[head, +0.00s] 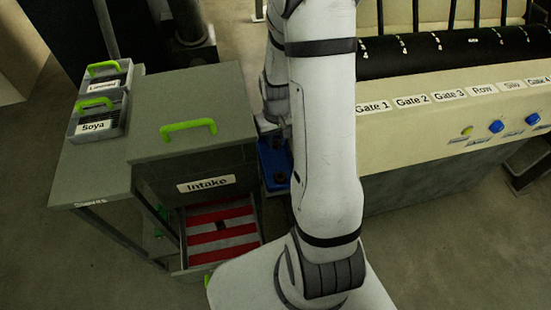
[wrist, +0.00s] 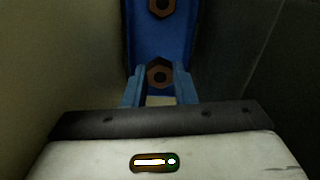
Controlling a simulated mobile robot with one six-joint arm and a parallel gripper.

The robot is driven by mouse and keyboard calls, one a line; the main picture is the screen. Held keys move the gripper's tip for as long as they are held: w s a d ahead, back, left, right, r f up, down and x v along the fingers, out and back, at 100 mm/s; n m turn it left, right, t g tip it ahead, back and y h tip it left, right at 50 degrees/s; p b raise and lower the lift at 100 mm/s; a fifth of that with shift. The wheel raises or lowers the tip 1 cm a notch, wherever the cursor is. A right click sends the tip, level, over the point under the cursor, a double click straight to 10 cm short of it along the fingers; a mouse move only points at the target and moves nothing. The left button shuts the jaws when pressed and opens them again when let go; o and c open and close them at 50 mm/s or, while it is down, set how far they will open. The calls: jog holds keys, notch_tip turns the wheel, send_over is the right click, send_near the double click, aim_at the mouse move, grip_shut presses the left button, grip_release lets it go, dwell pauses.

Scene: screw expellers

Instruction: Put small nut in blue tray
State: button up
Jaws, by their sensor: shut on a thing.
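The blue tray (wrist: 178,38) fills the upper middle of the wrist view; in the head view the blue tray (head: 267,163) shows partly behind my arm. My gripper (wrist: 159,80) has its blue fingers around a brown hexagonal small nut (wrist: 159,67), shut on it. The nut is over the near end of the tray; whether it touches the tray floor I cannot tell. Another brown nut (wrist: 161,6) lies farther up in the tray, cut by the picture's top edge. My arm hides the fingertips in the head view.
The grey Intake box (head: 207,184) with a green handle and a red-striped opening stands left of the tray. The cream machine (head: 450,115) with labelled gates stands to the right. Labelled bins (head: 98,118) sit on the left bench. The tray is in a narrow gap between them.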

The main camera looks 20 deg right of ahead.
aim_at(276, 164)
notch_tip(276, 164, down, 10)
jog(key=shift+r+b, duration=0.25)
jog(key=shift+b, duration=0.1)
jog(key=shift+f, duration=0.15)
jog(key=o, duration=1)
notch_tip(276, 164, up, 12)
jog(key=shift+r+p, duration=0.15)
jog(key=shift+p, duration=0.45)
jog(key=shift+r, duration=0.1)
